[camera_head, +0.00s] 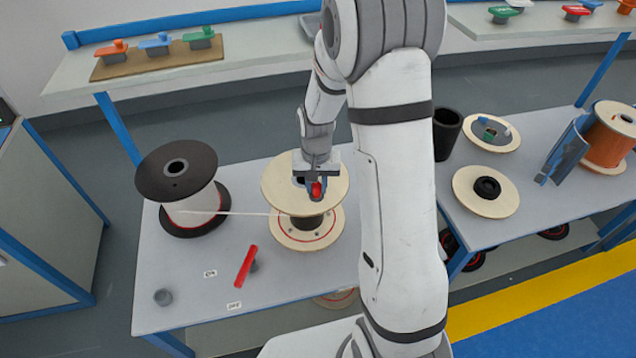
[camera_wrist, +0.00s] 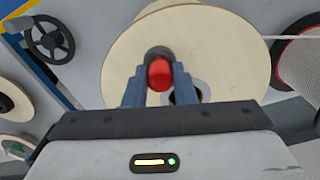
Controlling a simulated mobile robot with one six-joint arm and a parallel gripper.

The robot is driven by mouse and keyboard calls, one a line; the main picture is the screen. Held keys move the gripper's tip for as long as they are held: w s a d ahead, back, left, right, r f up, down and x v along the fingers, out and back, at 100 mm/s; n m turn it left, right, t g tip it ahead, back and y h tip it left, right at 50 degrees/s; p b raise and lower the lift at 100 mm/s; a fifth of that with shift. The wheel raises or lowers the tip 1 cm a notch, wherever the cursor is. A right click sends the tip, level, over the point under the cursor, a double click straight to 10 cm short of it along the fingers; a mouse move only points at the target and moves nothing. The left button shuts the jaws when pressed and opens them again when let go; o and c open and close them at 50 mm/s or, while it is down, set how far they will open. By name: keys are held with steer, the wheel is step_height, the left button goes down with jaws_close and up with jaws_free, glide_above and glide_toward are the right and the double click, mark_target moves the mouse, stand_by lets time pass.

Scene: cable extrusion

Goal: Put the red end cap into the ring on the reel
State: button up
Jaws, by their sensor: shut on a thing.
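The red end cap (camera_head: 317,190) is held between the fingers of my gripper (camera_head: 314,184), above the top flange of the wooden reel (camera_head: 278,181). In the wrist view the red cap (camera_wrist: 160,74) sits between the two blue-grey fingertips (camera_wrist: 159,84). Behind it in that view is the pale wooden flange (camera_wrist: 225,50), with a dark ring (camera_wrist: 186,97) at its middle, partly hidden by the cap and a finger. In the head view the ring is mostly covered by my gripper. The cap appears apart from the ring, but the exact gap is hard to tell.
A black-flanged reel (camera_head: 150,178) with white cable stands at the left, its cable running to the wooden reel. More reels (camera_head: 468,203) stand on the right table.

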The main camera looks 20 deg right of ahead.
mark_target(316, 185)
steer(key=o, duration=1)
steer(key=shift+f, duration=0.1)
step_height(316, 185, up, 12)
steer(key=s+r+n+t, duration=0.1)
steer(key=s+r, duration=0.1)
steer(key=s, duration=0.4)
steer(key=s+r+n+t, duration=0.1)
steer(key=s+r, duration=0.2)
steer(key=s, duration=0.4)
steer(key=s+r+n+t, duration=0.1)
steer(key=s+r, duration=0.2)
steer(key=s, duration=0.4)
steer(key=shift+d+r, duration=0.1)
steer(key=shift+d, duration=0.1)
